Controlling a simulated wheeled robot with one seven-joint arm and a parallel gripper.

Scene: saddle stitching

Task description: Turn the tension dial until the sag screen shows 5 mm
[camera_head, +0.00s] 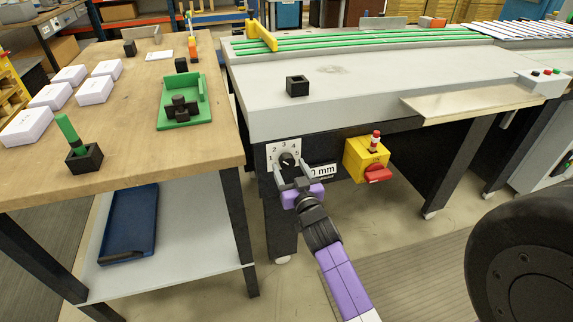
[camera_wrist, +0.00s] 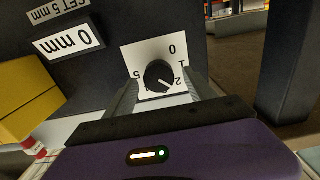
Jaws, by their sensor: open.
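The tension dial (camera_head: 287,158) is a round black knob on a white numbered plate on the machine's front. In the wrist view the dial (camera_wrist: 159,75) shows a white line that seems to point near the 2. The sag screen (camera_wrist: 69,42) reads 0 mm, seen upside down in the wrist view; in the head view the screen (camera_head: 323,170) is partly covered by my gripper. My gripper (camera_head: 291,170) is open in front of the dial. In the wrist view the fingers (camera_wrist: 162,88) stand either side of the knob, with no clear contact.
A label (camera_wrist: 56,10) reading SET 5 mm is beside the screen. A yellow box (camera_head: 354,160) with a red switch stands right of the screen. A dark table leg (camera_head: 278,222) is below the dial. A wooden table (camera_head: 135,120) with boxes is at left.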

